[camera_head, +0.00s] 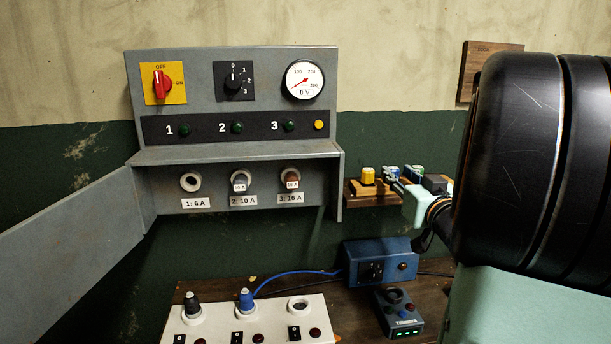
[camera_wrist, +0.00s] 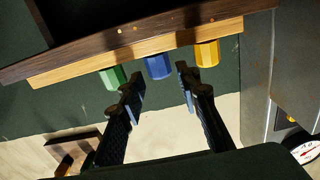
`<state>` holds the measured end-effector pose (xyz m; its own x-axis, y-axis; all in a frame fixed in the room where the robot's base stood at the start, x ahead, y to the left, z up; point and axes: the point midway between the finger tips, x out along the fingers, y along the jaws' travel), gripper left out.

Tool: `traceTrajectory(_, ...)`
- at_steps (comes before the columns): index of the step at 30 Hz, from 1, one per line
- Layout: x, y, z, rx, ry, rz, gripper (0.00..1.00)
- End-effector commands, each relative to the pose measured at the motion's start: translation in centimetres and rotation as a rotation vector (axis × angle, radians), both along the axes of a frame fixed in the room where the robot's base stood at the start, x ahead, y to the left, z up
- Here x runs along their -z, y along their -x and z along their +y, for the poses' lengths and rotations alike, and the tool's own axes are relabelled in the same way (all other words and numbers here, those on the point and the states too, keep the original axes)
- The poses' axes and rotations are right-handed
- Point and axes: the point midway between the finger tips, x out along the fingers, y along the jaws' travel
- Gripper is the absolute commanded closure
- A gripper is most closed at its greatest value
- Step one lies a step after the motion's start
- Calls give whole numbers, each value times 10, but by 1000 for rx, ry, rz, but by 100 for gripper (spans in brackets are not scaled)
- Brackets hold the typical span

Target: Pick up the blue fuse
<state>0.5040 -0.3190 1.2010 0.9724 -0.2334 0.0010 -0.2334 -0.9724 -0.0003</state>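The blue fuse (camera_wrist: 158,66) shows in the wrist view at the edge of a wooden rack (camera_wrist: 60,77), between a green fuse (camera_wrist: 113,77) and a yellow fuse (camera_wrist: 207,54). My gripper (camera_wrist: 160,82) is open, with one finger to each side of the blue fuse's line. Its fingertips are close to the fuse; I cannot tell whether they reach around it. Nothing is held. In the head view my gripper (camera_head: 398,182) is at the rack (camera_head: 362,199) and partly hides the fuses there; the yellow fuse (camera_head: 368,174) is clear on the left.
A grey fuse cabinet (camera_head: 230,75) with an open door (camera_head: 65,255) stands left of the rack. Below are a white socket box (camera_head: 265,322), a blue box (camera_head: 378,261) and a small tester (camera_head: 399,312) on a wooden table. A wooden plaque (camera_head: 482,70) hangs behind my arm.

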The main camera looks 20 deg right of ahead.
Motion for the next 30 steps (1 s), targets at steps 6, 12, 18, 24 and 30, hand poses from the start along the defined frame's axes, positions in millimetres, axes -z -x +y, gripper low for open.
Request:
traceTrajectory(6, 3, -30, -6, 0, -1, 1, 69)
traceTrajectory(12, 2, -34, -7, 0, 1, 0, 69)
traceTrajectory(18, 3, -34, -7, 0, 1, 0, 80)
traceTrajectory(24, 2, -34, -7, 1, 1, 0, 100)
traceTrajectory(30, 2, -34, -7, 1, 1, 0, 100)
